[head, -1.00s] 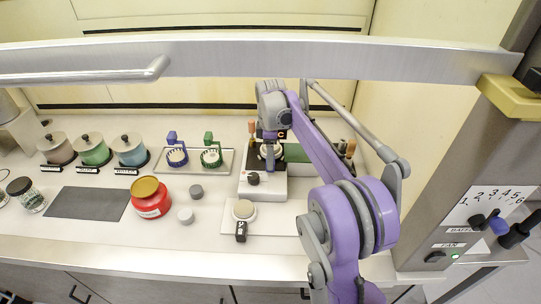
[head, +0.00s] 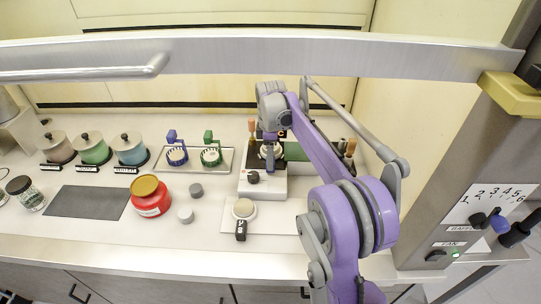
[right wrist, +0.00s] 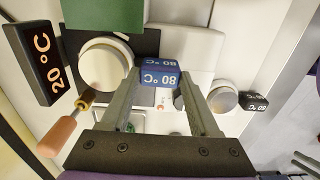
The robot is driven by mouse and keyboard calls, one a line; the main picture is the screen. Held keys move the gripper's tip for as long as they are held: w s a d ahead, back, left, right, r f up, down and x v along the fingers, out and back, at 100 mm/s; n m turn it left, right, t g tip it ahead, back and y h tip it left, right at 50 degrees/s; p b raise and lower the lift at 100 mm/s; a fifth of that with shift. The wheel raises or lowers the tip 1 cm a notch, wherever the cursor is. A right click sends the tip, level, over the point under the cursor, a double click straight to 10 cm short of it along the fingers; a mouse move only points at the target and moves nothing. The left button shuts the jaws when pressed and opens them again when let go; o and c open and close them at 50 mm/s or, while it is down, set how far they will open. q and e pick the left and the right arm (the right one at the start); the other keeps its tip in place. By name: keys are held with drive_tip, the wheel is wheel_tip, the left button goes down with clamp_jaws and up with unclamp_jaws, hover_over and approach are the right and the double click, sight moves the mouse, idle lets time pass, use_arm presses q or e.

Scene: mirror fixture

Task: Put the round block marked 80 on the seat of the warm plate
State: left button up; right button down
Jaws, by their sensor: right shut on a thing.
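My right gripper (right wrist: 160,90) is shut on a blue block (right wrist: 159,73) marked 80 °C, held between its fingertips. In the head view this gripper (head: 268,150) hangs over the white plate unit (head: 265,189) with a knob. A pale round disc (right wrist: 105,65) on a dark square top is beside the held block in the wrist view, with a black 20 °C sign (right wrist: 40,62) next to it. A second pale round seat (right wrist: 222,99) has a black sign (right wrist: 255,101) that seems to read 80 °C; it also shows in the head view (head: 243,208). My left gripper is out of view.
A wooden-handled tool (right wrist: 68,126) stands close to my right gripper. A tray (head: 226,160) with blue and green holders lies to the left. A metal rail crosses above.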

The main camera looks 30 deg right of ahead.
drive_tip(key=shift+f, duration=0.2)
drive_tip(key=shift+c, duration=0.2)
unclamp_jaws()
wheel_tip(320, 180, up, 11)
drive_tip(key=shift+p, duration=0.4)
drive_tip(key=shift+s+f, duration=0.1)
drive_tip(key=shift+f, duration=0.05)
